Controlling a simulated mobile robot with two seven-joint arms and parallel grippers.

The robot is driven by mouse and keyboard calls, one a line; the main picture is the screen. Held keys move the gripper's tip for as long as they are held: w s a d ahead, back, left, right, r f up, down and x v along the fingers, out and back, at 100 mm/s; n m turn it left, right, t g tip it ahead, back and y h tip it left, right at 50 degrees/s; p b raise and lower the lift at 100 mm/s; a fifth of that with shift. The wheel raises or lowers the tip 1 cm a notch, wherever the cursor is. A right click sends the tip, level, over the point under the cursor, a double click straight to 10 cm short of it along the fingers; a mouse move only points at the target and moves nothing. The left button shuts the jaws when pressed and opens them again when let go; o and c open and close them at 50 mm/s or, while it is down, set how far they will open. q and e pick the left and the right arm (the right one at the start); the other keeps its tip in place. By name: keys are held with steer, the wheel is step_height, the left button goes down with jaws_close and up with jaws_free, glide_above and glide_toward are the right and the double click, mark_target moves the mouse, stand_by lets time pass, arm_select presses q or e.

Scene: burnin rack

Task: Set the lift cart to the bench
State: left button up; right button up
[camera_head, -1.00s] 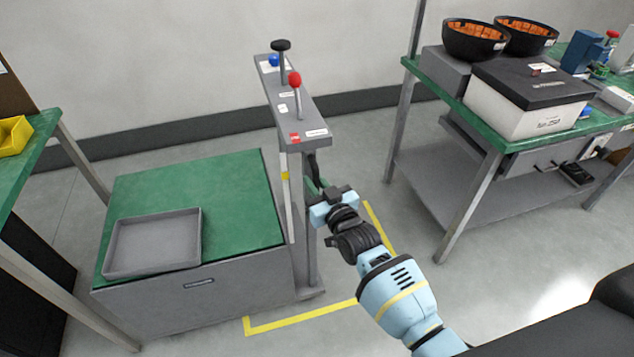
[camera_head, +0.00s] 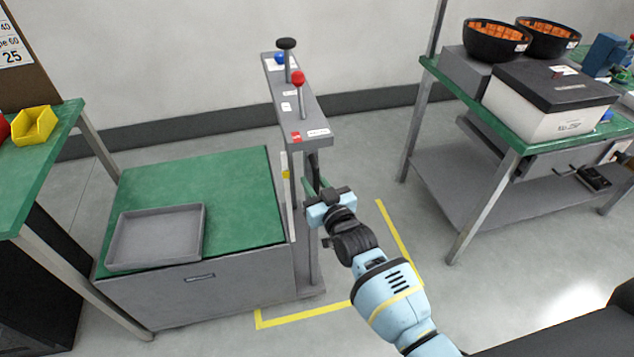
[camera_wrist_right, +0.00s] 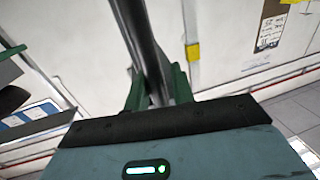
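The lift cart (camera_head: 240,285) stands at left centre in the head view, with a green top, a grey body and a grey control post (camera_head: 300,105) at its right end. A grey tray (camera_head: 190,256) lies on its top. The left bench (camera_head: 50,150) has a green top, and its front leg (camera_head: 75,285) overlaps the cart's left end in view. My right gripper (camera_head: 318,196) is at the post's right side. In the right wrist view its green fingers (camera_wrist_right: 156,88) straddle a dark bar (camera_wrist_right: 143,40) and appear closed on it. My left gripper is not in view.
Yellow floor tape (camera_head: 300,316) runs around the cart's right and front. Another green bench (camera_head: 495,135) at right bears a white box (camera_head: 535,115) and black bowls. A yellow bin (camera_head: 35,126) sits on the left bench. Floor between cart and right bench is clear.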

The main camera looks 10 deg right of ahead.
steer(key=shift+o, duration=1.1)
steer(key=shift+a, duration=0.25)
steer(key=shift+d, duration=0.2)
steer(key=shift+s, duration=0.2)
steer(key=v, duration=0.7)
steer(key=shift+s, duration=0.2)
